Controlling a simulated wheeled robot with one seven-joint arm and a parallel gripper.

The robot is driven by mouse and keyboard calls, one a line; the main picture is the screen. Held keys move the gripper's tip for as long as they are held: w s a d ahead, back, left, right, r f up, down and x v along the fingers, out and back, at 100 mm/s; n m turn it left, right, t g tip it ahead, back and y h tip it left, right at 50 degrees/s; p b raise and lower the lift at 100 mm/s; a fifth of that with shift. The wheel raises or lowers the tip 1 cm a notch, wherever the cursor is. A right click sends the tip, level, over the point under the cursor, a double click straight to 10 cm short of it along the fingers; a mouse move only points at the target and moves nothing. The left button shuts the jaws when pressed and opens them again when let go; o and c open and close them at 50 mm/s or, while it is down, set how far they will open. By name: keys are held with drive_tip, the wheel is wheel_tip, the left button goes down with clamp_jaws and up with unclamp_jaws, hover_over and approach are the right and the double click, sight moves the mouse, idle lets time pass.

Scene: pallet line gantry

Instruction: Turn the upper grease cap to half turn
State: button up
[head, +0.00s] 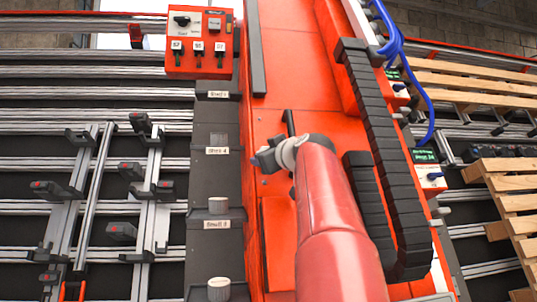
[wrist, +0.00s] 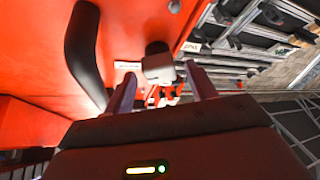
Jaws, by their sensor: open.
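My gripper (head: 262,160) is at the orange cabinet face in the head view, beside the dark column of labels. In the wrist view my gripper (wrist: 160,72) is open, its two fingers on either side of a light grey cap (wrist: 158,68). The cap sits between the fingertips; I cannot tell whether they touch it. In the head view round grey caps, one at mid-height (head: 218,205) and one lower (head: 218,288), stand on the column. A further cap above them is not clear. I cannot tell which one the wrist view shows, nor its turn angle.
A black curved handle (wrist: 83,50) stands left of the cap in the wrist view. A red control box (head: 199,42) with switches is at the top. A black cable chain (head: 375,130) and blue hoses (head: 392,35) run right of my arm. Roller rails lie left, wooden pallets right.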

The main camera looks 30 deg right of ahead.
drive_tip(key=shift+c, duration=0.3)
drive_tip(key=c, duration=0.9)
